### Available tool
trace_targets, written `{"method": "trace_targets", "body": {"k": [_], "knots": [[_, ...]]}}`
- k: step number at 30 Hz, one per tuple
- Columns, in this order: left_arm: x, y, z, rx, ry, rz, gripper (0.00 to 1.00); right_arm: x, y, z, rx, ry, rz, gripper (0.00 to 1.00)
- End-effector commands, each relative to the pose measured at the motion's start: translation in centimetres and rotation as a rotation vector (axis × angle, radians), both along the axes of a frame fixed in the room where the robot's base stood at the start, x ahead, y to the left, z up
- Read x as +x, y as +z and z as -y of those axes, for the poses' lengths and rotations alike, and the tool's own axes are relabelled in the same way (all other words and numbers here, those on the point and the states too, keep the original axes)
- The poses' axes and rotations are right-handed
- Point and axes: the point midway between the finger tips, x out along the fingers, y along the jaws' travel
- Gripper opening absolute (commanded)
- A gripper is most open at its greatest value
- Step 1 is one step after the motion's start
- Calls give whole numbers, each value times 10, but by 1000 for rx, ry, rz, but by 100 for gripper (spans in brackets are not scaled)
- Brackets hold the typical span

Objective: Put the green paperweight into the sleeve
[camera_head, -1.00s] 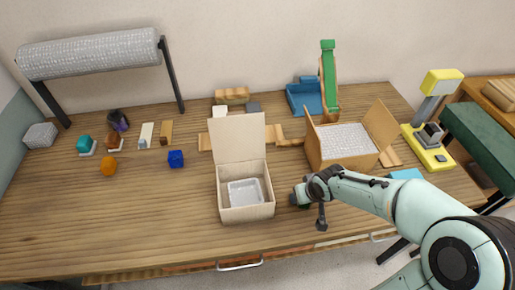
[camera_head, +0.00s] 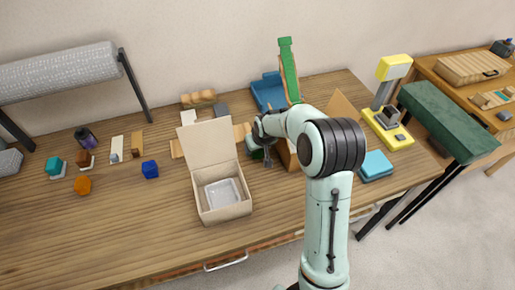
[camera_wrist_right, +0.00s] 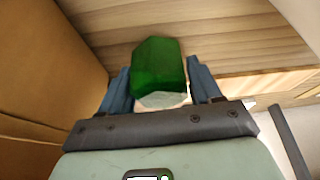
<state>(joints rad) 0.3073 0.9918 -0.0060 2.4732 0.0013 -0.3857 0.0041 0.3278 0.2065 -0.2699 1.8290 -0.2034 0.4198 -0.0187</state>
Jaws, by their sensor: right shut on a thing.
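The green paperweight (camera_wrist_right: 158,68), a faceted dark green block with a pale lower face, sits between the blue fingers of my right gripper (camera_wrist_right: 160,92) in the wrist view. My right gripper (camera_head: 260,148) is shut on it. In the head view the gripper is over the table between the open white-lined box and the cardboard box behind my arm; little of the paperweight shows there. I cannot identify the sleeve for sure. A pale translucent tray (camera_head: 222,193) lies inside the open cardboard box (camera_head: 225,213). My left gripper is not in view.
A second cardboard box (camera_head: 341,108) is mostly hidden by my right arm. A brown cardboard wall (camera_wrist_right: 45,75) stands close left of the gripper in the wrist view. A blue stack (camera_head: 376,165) lies right. The front-left table is clear.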

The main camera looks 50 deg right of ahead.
Motion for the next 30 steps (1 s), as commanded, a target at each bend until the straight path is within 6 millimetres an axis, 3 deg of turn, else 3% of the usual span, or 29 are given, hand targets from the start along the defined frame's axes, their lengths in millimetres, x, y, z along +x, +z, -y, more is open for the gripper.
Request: {"method": "trace_targets", "body": {"k": [3, 15, 16, 18, 30], "knots": [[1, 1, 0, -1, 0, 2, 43, -2, -13, -1, 1, 0, -2, 21], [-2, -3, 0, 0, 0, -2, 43, -2, -18, -1, 0, 1, 0, 21], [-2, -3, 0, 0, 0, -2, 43, -2, -19, -1, 1, 1, -2, 67], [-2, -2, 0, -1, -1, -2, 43, -2, -18, -1, 1, 0, -2, 89], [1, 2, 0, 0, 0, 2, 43, -2, -10, -2, 0, 0, 1, 89]]}}
